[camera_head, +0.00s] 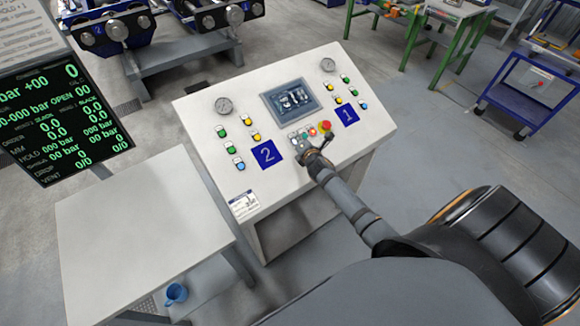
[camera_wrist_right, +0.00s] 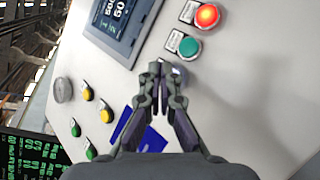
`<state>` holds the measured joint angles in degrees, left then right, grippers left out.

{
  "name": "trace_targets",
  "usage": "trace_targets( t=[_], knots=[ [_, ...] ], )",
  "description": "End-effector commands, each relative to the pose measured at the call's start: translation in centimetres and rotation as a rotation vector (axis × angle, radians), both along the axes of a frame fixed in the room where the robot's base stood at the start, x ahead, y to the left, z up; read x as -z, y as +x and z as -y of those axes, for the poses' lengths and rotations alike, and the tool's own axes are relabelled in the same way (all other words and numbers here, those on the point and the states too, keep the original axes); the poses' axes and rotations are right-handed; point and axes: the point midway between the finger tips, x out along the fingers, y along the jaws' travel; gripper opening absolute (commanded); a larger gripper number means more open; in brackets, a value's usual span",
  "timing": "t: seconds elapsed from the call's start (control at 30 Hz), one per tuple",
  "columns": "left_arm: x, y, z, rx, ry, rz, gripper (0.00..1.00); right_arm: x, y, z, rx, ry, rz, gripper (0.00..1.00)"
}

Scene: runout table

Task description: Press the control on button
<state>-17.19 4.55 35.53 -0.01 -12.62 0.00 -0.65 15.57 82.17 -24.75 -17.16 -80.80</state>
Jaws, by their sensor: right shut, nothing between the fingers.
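A white control console (camera_head: 190,105) stands in the middle of the head view, with a screen (camera_head: 291,99) and several small buttons. A lit red button (camera_head: 312,132) sits below the screen. In the right wrist view this lit red button (camera_wrist_right: 207,15) is next to a green button (camera_wrist_right: 188,46); their labels are too small to read. I cannot tell which button is control on. My right gripper (camera_head: 314,158) is shut and empty, its tips close to the panel below the screen. In the wrist view its fingertips (camera_wrist_right: 160,68) are just left of and below the green button; contact cannot be told.
A red mushroom button (camera_head: 324,126) is close by the gripper. Blue plates marked 2 (camera_head: 267,154) and 1 (camera_head: 347,111) flank the button group. A bare light table (camera_head: 140,235) stands left, a dark readout display (camera_head: 60,120) behind it, a blue cup (camera_head: 176,293) below.

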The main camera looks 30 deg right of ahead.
Motion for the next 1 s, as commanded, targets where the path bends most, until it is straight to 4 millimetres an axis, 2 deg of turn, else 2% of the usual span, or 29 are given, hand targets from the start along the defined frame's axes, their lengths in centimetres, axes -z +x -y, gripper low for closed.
trace_targets(
  t=[0.03, 0.1, 0.47, 0.83, 1.0],
  knots=[
    [-0.8, 0.0, 0.0, 0.0, 0.0, 0.0, 0.4, -0.7, -0.2, 0.0, 0.0, -0.001, 0.0, 0.0],
    [-1.0, 0.0, 0.0, 0.0, 0.0, 0.0, 0.4, -0.9, -0.3, 0.0, -0.001, -0.002, 0.0, 0.0],
    [-1.3, 0.0, 0.0, 0.0, 0.0, 0.0, 0.4, -1.1, -0.4, 0.1, -0.001, -0.001, 0.001, 0.0],
    [-5.6, 0.0, 0.0, 0.0, 0.0, 0.0, 0.4, -5.0, -2.0, 0.2, 0.0, -0.001, -0.001, 0.0],
    [-6.8, 0.0, 0.0, 0.0, 0.0, 0.0, 0.4, -6.3, -2.8, 0.2, 0.0, -0.001, 0.0, 0.0]
  ],
)
